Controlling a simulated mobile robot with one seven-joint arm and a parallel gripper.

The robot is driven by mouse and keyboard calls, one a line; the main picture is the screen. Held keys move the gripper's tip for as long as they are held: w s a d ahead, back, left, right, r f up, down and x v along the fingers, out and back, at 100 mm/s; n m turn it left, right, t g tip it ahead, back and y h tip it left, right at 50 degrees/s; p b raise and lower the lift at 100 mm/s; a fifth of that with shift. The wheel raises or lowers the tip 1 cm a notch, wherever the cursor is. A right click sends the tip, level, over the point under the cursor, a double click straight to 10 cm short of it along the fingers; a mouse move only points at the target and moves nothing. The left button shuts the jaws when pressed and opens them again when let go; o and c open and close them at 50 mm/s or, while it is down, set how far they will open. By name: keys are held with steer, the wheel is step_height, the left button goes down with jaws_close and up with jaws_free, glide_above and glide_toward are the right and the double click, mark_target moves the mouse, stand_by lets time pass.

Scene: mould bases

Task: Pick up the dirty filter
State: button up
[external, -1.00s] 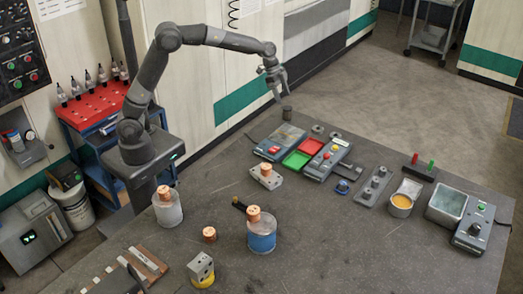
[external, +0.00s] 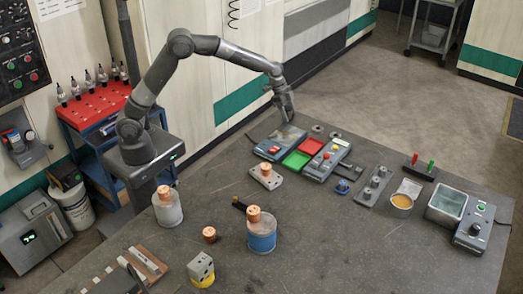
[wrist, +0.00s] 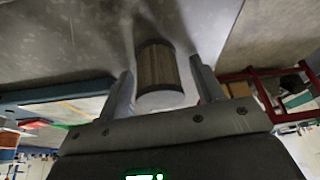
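The dirty filter (wrist: 158,72) is a brownish, ribbed cylinder with a pale end, in the upper middle of the wrist view. My gripper (wrist: 163,80) has one finger on each side of it, with a narrow gap showing at each side, so it looks open around the filter. In the external view my gripper (external: 289,114) points down at the far edge of the table, just behind the grey device with a flat top plate (external: 284,138). The filter is hidden or too small to make out there.
A red tray (external: 314,143) and a green tray (external: 296,159) lie close to the right of the grey device. A button box (external: 325,160) stands beside them. Small dark round parts (external: 318,129) lie near my gripper.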

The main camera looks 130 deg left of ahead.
steer(key=c, duration=0.9)
